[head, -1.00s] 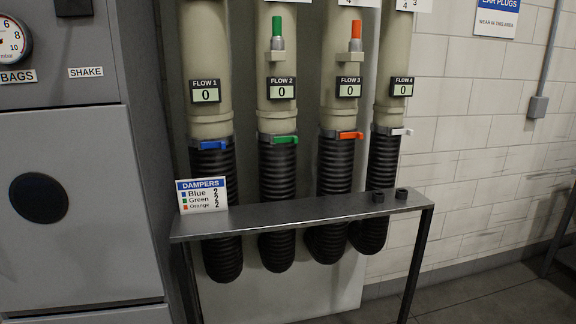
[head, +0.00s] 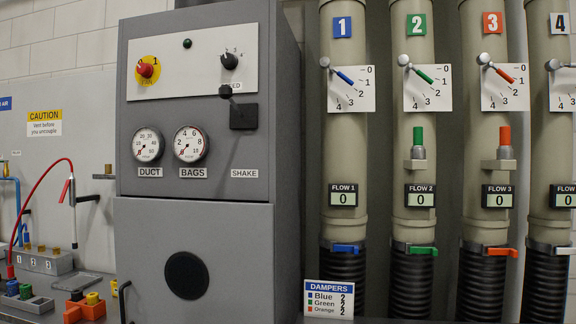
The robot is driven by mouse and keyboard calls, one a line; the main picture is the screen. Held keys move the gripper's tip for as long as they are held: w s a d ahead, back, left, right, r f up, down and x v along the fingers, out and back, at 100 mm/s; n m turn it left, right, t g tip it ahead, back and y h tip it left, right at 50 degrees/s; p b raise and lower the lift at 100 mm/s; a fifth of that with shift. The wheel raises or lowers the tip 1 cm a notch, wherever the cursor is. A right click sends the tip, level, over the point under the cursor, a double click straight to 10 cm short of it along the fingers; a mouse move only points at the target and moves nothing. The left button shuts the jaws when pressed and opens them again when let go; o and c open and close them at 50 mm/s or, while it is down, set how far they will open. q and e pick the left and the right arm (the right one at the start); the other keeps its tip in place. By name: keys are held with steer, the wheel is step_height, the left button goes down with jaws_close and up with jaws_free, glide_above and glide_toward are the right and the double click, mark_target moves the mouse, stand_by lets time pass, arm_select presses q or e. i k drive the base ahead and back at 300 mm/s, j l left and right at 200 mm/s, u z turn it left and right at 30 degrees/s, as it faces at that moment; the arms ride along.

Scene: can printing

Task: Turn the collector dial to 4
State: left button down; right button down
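The collector is a grey cabinet (head: 280,90) left of the middle of the head view, with a pale control panel on its upper front. The collector dial (head: 230,61) is a small black knob at the panel's upper right, with small numbers around its top up to 4. It is too small to tell surely which number it points at. The label below it is partly covered by a small dark block (head: 225,91). Neither of my grippers shows in the head view, and nothing touches the dial.
A red FAN knob (head: 147,68) on a yellow disc sits left of the dial. A dark SHAKE handle (head: 243,116) juts out below it. Two gauges (head: 189,144) are lower. Numbered pipes with dampers (head: 346,77) stand at right. A bench with a red hose (head: 36,183) is at left.

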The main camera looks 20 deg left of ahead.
mark_target(229, 61)
steer(key=u, duration=1.3)
